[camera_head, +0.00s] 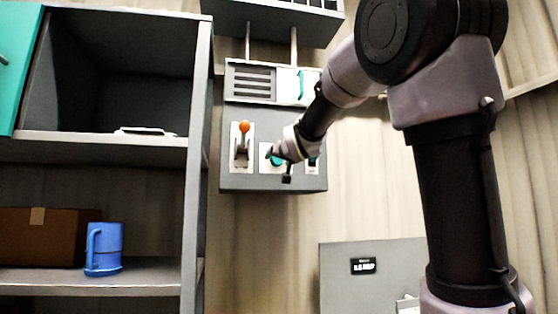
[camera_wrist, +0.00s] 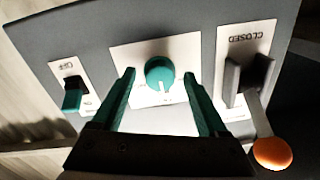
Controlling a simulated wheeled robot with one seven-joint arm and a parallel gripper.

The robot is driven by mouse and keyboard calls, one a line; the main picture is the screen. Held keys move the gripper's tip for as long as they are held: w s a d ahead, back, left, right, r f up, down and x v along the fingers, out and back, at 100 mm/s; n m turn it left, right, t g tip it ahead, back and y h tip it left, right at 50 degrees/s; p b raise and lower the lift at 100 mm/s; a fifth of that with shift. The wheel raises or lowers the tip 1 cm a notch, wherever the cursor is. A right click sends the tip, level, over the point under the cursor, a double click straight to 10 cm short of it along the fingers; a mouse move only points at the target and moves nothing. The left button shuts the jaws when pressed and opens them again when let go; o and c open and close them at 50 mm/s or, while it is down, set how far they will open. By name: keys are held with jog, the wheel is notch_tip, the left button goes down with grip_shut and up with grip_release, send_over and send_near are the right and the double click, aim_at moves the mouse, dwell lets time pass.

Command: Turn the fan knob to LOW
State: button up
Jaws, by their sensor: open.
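The fan knob is a round teal knob (camera_wrist: 160,74) with a white pointer mark, on a white plate (camera_wrist: 185,112) in the middle of the grey control panel. In the wrist view its white mark points toward the bottom of the picture. My gripper (camera_wrist: 160,75) is open, with its two teal fingers on either side of the knob and a gap to each side. I cannot tell how close the fingertips are in depth. In the head view my gripper (camera_head: 278,158) is at the panel (camera_head: 232,181) and mostly hides the knob. The knob's setting labels are not readable.
A lever with an orange ball (camera_wrist: 273,154) and a CLOSED label stands beside the knob; it also shows in the head view (camera_head: 244,127). A teal switch (camera_wrist: 72,97) marked OFF is on the other side. A shelf with a blue mug (camera_head: 105,248) stands at left.

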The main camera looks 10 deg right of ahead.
grip_shut()
jog(key=shift+n, duration=0.4)
jog(key=n, duration=1)
jog(key=shift+n, duration=0.6)
grip_release()
